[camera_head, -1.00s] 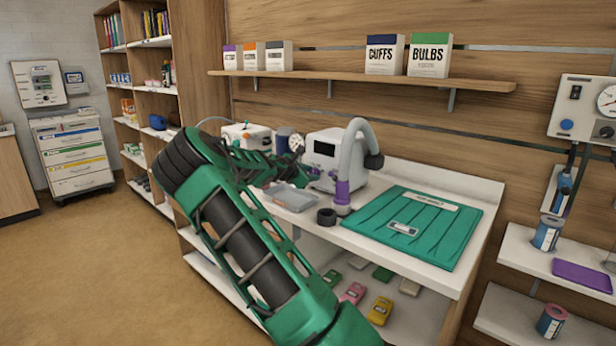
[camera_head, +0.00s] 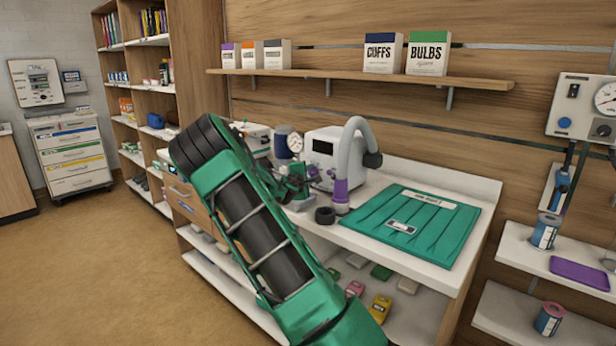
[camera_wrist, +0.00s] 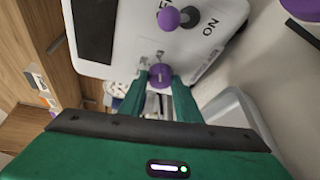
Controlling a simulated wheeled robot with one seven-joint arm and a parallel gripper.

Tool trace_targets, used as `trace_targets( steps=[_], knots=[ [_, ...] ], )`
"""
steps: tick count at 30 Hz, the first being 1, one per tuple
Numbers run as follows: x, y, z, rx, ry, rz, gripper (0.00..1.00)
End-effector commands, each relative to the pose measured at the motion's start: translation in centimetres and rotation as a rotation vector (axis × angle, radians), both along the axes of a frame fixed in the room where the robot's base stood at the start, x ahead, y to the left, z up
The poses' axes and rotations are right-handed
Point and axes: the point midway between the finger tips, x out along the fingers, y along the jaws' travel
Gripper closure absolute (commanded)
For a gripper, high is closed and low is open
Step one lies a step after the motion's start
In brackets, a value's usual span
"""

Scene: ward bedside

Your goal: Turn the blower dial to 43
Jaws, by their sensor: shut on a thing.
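The blower (camera_head: 321,143) is a white box with a dark screen on the bench in the head view. Its front (camera_wrist: 125,68) fills the top of the wrist view, turned, with "ON" lettering by a switch with a purple knob (camera_wrist: 168,18). The purple dial (camera_wrist: 161,74) lies between my green fingertips, which are shut on it. My gripper (camera_head: 314,177) is at the front of the blower in the head view, where the dial is hidden. The number the dial points to cannot be read.
A grey hose (camera_head: 350,140) with a purple collar rises beside the blower. A black ring (camera_head: 325,215) lies near the bench edge. A green folded sheet (camera_head: 435,240) covers the bench to the right. A gauge (camera_head: 296,142) stands behind my arm.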

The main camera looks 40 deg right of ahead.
Motion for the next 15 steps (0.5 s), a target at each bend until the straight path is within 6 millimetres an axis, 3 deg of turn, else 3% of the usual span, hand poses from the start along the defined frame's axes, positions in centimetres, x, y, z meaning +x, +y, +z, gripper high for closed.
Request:
trace_targets(
  steps=[15],
  knots=[
    [0.23, 0.33, -0.52, 0.012, -0.045, 0.006, 0.92]
  ],
)
